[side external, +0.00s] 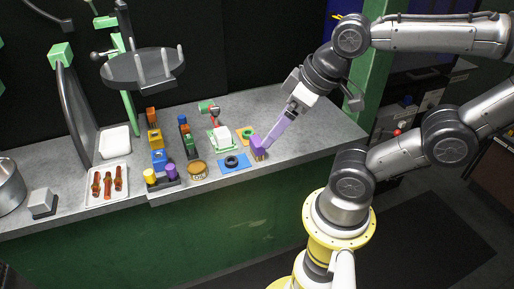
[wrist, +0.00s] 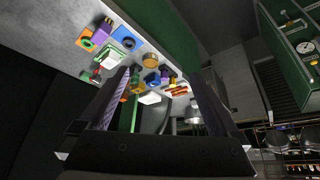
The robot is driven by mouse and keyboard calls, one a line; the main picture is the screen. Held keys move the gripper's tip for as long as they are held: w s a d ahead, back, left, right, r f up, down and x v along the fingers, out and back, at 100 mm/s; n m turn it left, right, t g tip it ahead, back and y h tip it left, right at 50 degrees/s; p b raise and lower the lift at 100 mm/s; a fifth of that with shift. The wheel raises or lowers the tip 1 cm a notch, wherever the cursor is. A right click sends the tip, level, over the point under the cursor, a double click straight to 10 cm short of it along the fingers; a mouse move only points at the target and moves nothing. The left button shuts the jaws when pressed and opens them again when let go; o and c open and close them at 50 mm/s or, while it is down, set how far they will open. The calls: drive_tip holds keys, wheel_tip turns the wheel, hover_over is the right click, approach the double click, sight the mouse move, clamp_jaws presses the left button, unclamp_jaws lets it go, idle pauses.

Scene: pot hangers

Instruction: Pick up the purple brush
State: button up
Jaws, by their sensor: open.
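The purple brush (side external: 258,144) stands on the grey counter near its front edge, with its pale bristles down. In the wrist view the purple brush (wrist: 101,36) is small, at the upper left, beside an orange square. My gripper (side external: 270,146) reaches down from the upper right, and its lavender-looking finger ends beside or in front of the brush. The exact gap between them cannot be told. In the wrist view my gripper (wrist: 165,72) is open, its two fingers wide apart and with nothing held between them. The brush lies outside the left finger there.
A blue mat with a black ring (side external: 233,161) lies just left of the brush, and an orange square (side external: 245,133) behind it. A yellow can (side external: 197,169), several coloured blocks and a white tray (side external: 107,184) stand further left. The counter right of the brush is clear.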

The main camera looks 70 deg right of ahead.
drive_tip(key=n+g, duration=0.6)
drive_tip(key=n, duration=0.3)
hover_over(257, 140)
wheel_tip(257, 140, down, 9)
wheel_tip(257, 140, down, 14)
drive_tip(key=shift+r, duration=0.25)
drive_tip(key=shift+c, duration=0.2)
